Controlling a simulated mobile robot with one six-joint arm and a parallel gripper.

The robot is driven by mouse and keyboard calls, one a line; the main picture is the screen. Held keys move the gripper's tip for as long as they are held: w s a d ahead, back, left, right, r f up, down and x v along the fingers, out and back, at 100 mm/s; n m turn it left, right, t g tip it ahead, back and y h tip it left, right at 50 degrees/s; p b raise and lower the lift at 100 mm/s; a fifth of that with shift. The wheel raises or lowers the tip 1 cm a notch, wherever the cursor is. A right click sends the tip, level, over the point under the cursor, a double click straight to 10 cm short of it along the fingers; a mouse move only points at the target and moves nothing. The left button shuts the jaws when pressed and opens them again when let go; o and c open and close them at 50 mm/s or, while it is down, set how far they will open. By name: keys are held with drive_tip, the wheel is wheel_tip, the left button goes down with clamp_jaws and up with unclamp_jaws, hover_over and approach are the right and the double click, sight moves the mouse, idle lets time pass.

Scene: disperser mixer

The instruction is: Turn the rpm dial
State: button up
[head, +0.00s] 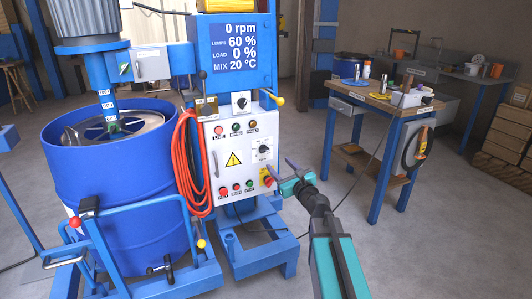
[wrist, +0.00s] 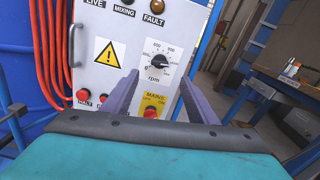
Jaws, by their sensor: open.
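The rpm dial is a round black knob (wrist: 153,60) on a white scale, on the upper right of the white control panel; it also shows in the head view (head: 264,150). Its exact pointer setting is too small to tell. My gripper (head: 279,171) is in front of the panel's lower right. In the wrist view my gripper (wrist: 150,95) is open, its two grey fingers apart with nothing between them. The dial appears beyond and slightly above the fingertips, and I see no contact. The display (head: 235,47) above reads 0 rpm.
The red mains switch (wrist: 150,112) on yellow is just below the dial. An orange hose (head: 187,165) hangs left of the panel, beside a blue drum (head: 110,190).

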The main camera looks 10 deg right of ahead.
sight(265, 150)
drive_tip(key=shift+w+a+b, duration=0.1)
drive_tip(key=shift+w+a, duration=0.3)
drive_tip(key=shift+w, duration=1.75)
drive_tip(key=shift+w+a+b, duration=0.1)
drive_tip(key=shift+w+a, duration=0.35)
drive_tip(key=shift+w, duration=1.75)
drive_tip(key=shift+w+a+b, duration=0.1)
drive_tip(key=shift+w+a, duration=0.3)
drive_tip(key=shift+w, duration=1.75)
drive_tip(key=c, duration=1.1)
drive_tip(key=shift+o, duration=0.2)
